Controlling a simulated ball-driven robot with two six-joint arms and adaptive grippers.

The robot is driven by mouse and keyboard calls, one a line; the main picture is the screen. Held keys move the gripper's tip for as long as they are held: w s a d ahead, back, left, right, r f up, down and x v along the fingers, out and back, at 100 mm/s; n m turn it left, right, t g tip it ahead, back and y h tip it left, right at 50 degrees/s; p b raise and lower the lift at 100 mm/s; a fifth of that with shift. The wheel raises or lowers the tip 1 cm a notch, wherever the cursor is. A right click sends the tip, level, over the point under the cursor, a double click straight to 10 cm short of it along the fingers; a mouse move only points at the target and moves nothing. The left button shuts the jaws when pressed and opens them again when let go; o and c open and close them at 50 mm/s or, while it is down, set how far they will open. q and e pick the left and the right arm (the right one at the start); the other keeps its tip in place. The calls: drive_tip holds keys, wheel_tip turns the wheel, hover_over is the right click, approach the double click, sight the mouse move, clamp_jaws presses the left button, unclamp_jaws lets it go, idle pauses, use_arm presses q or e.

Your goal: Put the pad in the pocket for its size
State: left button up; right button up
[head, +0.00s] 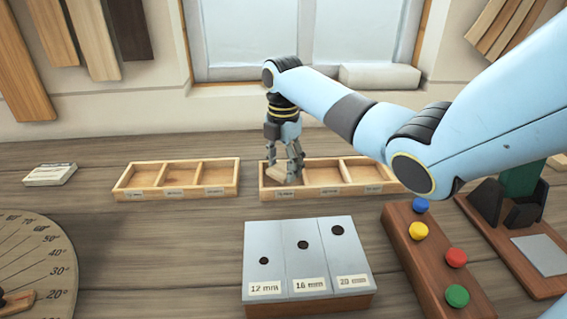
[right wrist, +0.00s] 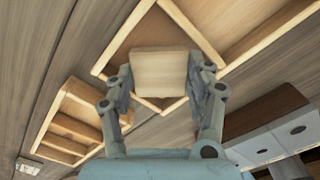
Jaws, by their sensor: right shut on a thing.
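A light wooden pad (head: 278,173) is in my right gripper (head: 284,168), tilted, at the left pocket of the right wooden tray (head: 318,193). In the right wrist view the pad (right wrist: 160,75) sits between the two fingers of the right gripper (right wrist: 161,85), which are shut on it. That tray (right wrist: 215,62) lies behind the pad there. Whether the pad touches the pocket floor cannot be told. The tray has three pockets with labels on the front, too small to read. A second three-pocket tray (head: 176,193) stands to the left. My left gripper is not in view.
A grey block with holes (head: 303,262), labelled 12 mm, 16 mm and 20 mm, stands in front of the right tray. A wooden bar with coloured knobs (head: 437,258) is to its right. A card stack (head: 50,174) lies far left, above a dial (head: 32,262).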

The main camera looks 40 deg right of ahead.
sight(284, 168)
drive_tip(key=shift+f, duration=0.6)
drive_tip(key=o, duration=1.1)
drive_tip(key=shift+c, duration=0.2)
wheel_tip(284, 168, up, 13)
drive_tip(key=shift+r, duration=0.15)
